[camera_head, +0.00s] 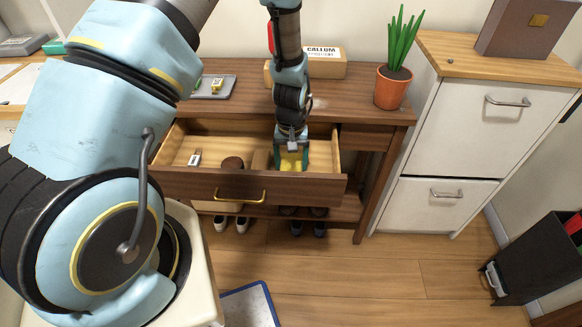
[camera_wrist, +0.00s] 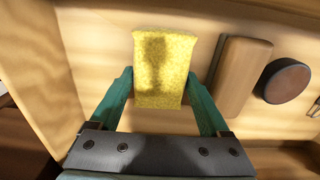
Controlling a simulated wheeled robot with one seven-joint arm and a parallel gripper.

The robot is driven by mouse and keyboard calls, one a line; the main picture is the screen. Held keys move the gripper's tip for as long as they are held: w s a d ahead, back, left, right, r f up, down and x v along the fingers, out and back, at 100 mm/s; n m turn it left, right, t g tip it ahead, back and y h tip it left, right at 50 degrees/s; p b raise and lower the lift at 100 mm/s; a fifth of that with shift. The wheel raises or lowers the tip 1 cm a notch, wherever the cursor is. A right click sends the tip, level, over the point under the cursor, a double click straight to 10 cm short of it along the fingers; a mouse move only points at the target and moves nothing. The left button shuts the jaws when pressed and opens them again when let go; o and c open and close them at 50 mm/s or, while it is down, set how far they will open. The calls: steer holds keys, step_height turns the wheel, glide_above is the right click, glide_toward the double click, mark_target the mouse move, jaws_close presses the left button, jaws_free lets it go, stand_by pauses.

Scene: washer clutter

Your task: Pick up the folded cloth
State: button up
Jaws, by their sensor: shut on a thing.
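The folded cloth (camera_wrist: 163,65) is a yellow, textured rectangle inside the open wooden drawer. In the wrist view it sits between the two green fingers of my gripper (camera_wrist: 162,100), which are shut on its sides near its lower end. In the head view my gripper (camera_head: 291,158) reaches down into the right part of the drawer, and the yellow cloth (camera_head: 291,163) shows at its tip. I cannot tell whether the cloth is clear of the drawer floor.
The pulled-out drawer's front (camera_head: 250,188) and side walls surround my gripper. A wooden block (camera_wrist: 243,75) and a dark round item (camera_wrist: 285,80) lie beside the cloth.

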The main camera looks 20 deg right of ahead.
mark_target(291, 163)
step_height(291, 163, up, 10)
steer(key=b, duration=0.1)
steer(key=shift+b, duration=0.4)
